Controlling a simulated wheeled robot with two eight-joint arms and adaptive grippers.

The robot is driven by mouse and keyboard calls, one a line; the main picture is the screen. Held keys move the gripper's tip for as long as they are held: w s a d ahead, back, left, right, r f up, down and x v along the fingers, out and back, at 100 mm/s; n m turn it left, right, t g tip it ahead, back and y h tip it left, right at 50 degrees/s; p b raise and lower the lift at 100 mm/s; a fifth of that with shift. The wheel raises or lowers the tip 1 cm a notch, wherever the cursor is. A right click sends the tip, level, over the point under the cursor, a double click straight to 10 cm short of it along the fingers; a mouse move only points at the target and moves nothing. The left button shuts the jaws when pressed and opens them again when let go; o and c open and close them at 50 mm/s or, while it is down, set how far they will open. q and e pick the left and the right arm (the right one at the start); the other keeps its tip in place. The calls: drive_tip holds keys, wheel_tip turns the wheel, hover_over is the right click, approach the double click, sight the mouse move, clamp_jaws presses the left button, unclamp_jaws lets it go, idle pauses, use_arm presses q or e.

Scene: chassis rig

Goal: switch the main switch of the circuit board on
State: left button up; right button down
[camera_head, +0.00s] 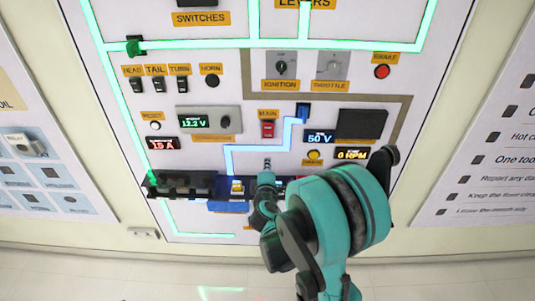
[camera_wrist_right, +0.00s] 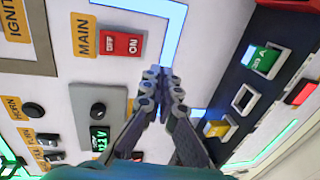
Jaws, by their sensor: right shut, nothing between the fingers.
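The main switch (camera_head: 267,129) is a small red rocker under an orange MAIN label on the white circuit board (camera_head: 215,80). It also shows in the right wrist view (camera_wrist_right: 121,44), with OFF and ON markings; I cannot tell which side is pressed. My right gripper (camera_head: 267,164) is shut and empty, a little below the switch in the head view. In the wrist view its closed fingertips (camera_wrist_right: 160,76) are beside the switch, apart from it. My left gripper is not in view.
A fuse row (camera_head: 180,184) lies below, with a green fuse (camera_wrist_right: 263,60) and a yellow one (camera_wrist_right: 216,128) in the wrist view. A knob panel (camera_head: 225,121) is left of the switch. Ignition (camera_head: 281,66) and throttle (camera_head: 332,66) knobs are above. Bare board surrounds the switch.

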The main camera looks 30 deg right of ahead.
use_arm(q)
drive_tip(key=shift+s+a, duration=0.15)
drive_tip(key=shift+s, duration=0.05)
use_arm(e)
drive_tip(key=s+a, duration=0.2)
drive_tip(key=s, duration=0.1)
drive_tip(key=shift+s+a+f, duration=0.1)
drive_tip(key=shift+s+f, duration=0.05)
drive_tip(key=shift+s, duration=0.05)
use_arm(q)
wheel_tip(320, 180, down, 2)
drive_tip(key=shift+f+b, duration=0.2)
drive_tip(key=shift+b, duration=1)
use_arm(e)
drive_tip(key=s+a+f+m+g+y, duration=0.2)
drive_tip(key=s+a+m+g+y, duration=0.4)
drive_tip(key=s+a+m, duration=0.5)
drive_tip(key=s+a+y, duration=0.2)
drive_tip(key=s+a, duration=0.3)
drive_tip(key=s, duration=0.4)
drive_tip(key=shift+s+a+f+m+g, duration=0.15)
drive_tip(key=shift+f+m+g, duration=0.15)
drive_tip(key=shift+m+g, duration=0.1)
